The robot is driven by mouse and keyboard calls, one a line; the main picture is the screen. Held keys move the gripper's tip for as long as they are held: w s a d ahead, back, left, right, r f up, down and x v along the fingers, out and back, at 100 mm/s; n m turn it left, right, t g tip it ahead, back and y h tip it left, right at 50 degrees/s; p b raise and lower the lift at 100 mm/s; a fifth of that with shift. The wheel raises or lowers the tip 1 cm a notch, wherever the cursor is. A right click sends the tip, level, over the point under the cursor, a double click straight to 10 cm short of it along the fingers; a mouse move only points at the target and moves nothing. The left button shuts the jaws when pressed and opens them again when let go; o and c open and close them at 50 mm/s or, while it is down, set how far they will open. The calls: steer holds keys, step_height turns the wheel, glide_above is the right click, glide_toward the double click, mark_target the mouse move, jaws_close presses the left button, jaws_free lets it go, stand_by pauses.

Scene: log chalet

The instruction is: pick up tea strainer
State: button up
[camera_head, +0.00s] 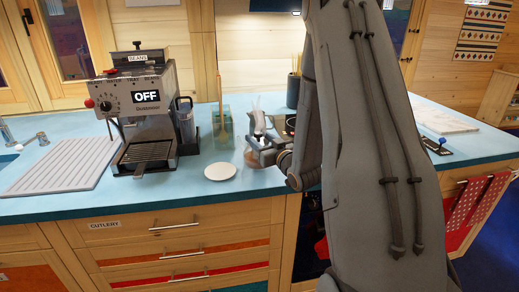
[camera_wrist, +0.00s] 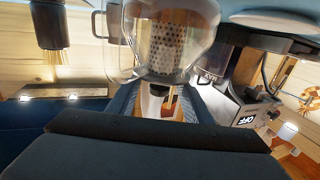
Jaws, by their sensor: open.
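A perforated metal cylinder, seemingly the tea strainer (camera_wrist: 168,42), shows inside a clear glass vessel (camera_wrist: 200,50) at the top middle of the wrist view. The wrist picture looks upside down. My gripper (camera_wrist: 163,102) is open, its two dark fingers spread just below the glass in that picture. I cannot tell whether they touch it. In the head view my gripper (camera_head: 262,143) is low over the blue counter, partly hidden by my arm. The strainer cannot be made out clearly there.
A coffee machine (camera_head: 143,110) marked OFF stands left on the blue counter (camera_head: 200,170). A white round plate (camera_head: 220,171) lies near the front edge. A greenish clear holder (camera_head: 222,125) and a dark utensil pot (camera_head: 293,90) stand close behind my gripper.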

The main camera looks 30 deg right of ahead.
steer(key=w+p, duration=0.1)
steer(key=w, duration=0.2)
steer(key=shift+w+a+r+p, duration=0.15)
steer(key=shift+w+r+p, duration=0.05)
steer(key=shift+w+p, duration=0.15)
steer(key=shift+w+f, duration=0.1)
steer(key=shift+w, duration=0.4)
jaws_close()
